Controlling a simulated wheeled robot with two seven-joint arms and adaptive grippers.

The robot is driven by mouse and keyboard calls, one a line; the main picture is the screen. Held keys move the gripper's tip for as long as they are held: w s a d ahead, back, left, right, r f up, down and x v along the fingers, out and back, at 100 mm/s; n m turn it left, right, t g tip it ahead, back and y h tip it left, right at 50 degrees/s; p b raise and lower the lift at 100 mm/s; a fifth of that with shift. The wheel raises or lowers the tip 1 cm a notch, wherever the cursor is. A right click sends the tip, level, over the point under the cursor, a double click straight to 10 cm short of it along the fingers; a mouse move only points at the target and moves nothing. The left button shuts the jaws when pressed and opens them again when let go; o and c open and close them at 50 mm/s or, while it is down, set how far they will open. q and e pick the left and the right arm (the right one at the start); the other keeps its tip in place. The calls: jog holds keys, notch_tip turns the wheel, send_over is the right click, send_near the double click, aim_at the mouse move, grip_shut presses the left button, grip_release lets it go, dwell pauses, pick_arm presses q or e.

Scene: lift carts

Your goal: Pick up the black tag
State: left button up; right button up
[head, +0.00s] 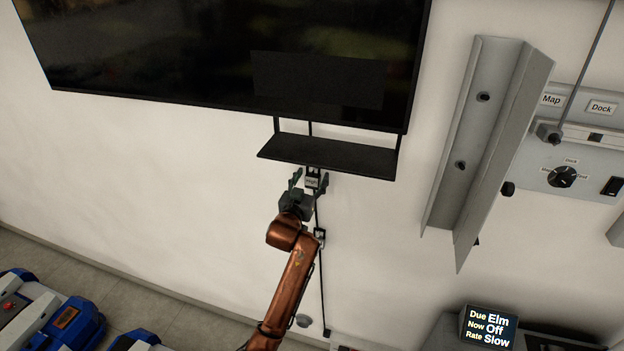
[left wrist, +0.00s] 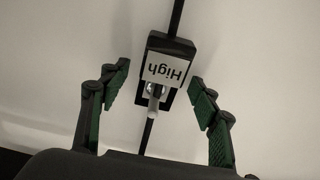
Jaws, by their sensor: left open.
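I cannot make out a separate black tag for sure. A small black box (left wrist: 168,62) with a white label reading "High", upside down in the left wrist view, is on a thin black line along the wall. A pale peg or lever sticks out of its lower part. In the head view its label (head: 312,183) shows just under the black shelf. My left gripper (head: 308,181) is open around the box. In the left wrist view its green-padded fingers (left wrist: 160,76) stand on both sides of the box, with gaps. My right gripper is not in view.
A black shelf (head: 330,157) hangs under a large dark screen (head: 200,45), just above my left gripper. A second small fitting (head: 319,236) is lower on the line. A grey channel bracket (head: 490,140) and control panel (head: 580,150) are right. Blue carts (head: 75,325) stand lower left.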

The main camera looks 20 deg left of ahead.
pick_arm(q)
jog(key=shift+c, duration=0.6)
jog(key=c, duration=1.2)
jog(key=shift+o, duration=0.2)
jog(key=shift+r, duration=0.15)
jog(key=shift+r+b, duration=0.3)
jog(key=shift+r, duration=0.3)
jog(key=s+b, duration=0.2)
jog(key=s, duration=1.6)
jog(key=shift+a, duration=0.3)
jog(key=o, duration=0.6)
jog(key=shift+c, duration=0.2)
jog(key=c, duration=0.6)
